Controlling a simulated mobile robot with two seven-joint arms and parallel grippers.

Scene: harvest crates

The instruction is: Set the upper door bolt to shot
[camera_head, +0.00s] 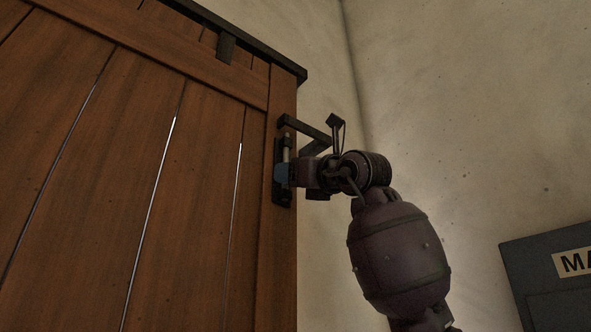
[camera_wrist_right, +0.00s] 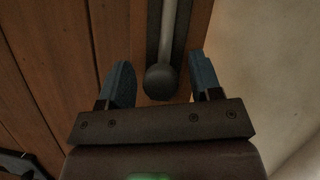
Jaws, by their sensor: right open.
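The upper door bolt (camera_head: 286,148) is a pale upright rod on a dark backplate at the right edge of the brown plank door (camera_head: 190,170). In the right wrist view the rod (camera_wrist_right: 169,35) ends in a round dark knob (camera_wrist_right: 160,82). My right gripper (camera_head: 282,175) is at the lower part of the bolt. In the wrist view its two blue fingers (camera_wrist_right: 160,68) are open, one each side of the knob, with gaps between. Whether the rod's upper end sits in a socket cannot be told. My left gripper is out of view.
A dark bar (camera_head: 250,38) runs along the top of the door, with a dark bracket (camera_head: 227,46) hanging from it. A pale wall (camera_head: 470,110) stands to the right. A dark box with a lettered label (camera_head: 550,280) is at the lower right.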

